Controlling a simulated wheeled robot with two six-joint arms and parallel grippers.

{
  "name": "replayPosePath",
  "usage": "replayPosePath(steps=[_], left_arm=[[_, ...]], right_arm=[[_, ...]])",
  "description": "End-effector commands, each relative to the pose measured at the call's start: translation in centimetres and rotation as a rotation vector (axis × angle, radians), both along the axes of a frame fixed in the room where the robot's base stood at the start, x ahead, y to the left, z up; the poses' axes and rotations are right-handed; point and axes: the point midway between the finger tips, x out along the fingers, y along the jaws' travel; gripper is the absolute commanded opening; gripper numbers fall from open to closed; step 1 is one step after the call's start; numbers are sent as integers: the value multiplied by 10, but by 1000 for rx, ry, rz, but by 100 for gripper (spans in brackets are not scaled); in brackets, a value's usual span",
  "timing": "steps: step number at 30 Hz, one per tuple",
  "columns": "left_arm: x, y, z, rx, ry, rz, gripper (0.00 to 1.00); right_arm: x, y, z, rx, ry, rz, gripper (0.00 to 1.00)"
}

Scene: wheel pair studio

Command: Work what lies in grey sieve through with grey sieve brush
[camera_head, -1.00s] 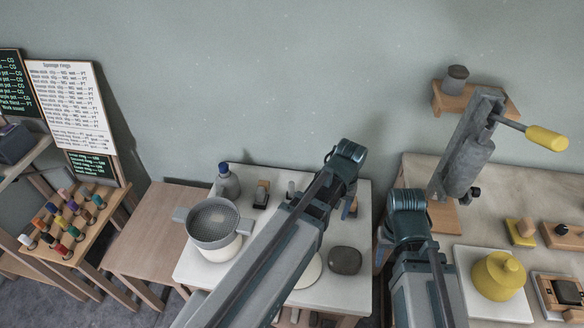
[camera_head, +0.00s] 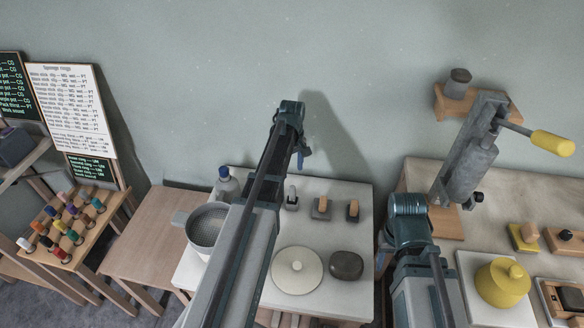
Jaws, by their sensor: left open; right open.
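The grey sieve (camera_head: 205,229) with a side lug rests on a white bowl at the left of the white-topped table (camera_head: 345,285). My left arm covers its right part. I cannot make out what lies in it. Behind the arm stand a small grey upright piece (camera_head: 292,199) and two small blocks with wooden tops, a left one (camera_head: 321,209) and a right one (camera_head: 352,211). I cannot tell which is the grey sieve brush. My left gripper (camera_head: 303,157) is open and empty, high above the table's back. My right gripper (camera_head: 385,240) is open, mostly hidden by its wrist, between the two tables.
A grey bottle (camera_head: 226,186) stands behind the sieve. A pale round lid (camera_head: 297,270) and a dark round pad (camera_head: 346,265) lie at the front. A right-hand table holds a lever press (camera_head: 465,160) and a yellow pot (camera_head: 502,283). A bare wooden table (camera_head: 150,245) is at left.

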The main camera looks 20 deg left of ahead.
Motion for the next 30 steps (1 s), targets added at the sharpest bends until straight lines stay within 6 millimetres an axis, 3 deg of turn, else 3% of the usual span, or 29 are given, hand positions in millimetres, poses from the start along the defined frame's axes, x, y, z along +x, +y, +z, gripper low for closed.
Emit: replayPosePath(steps=[21,30], left_arm=[[0,0,-104,0,0,-2,66],[0,0,-127,0,0,-2,66]], right_arm=[[0,0,-104,0,0,0,50],[0,0,-127,0,0,0,50]])
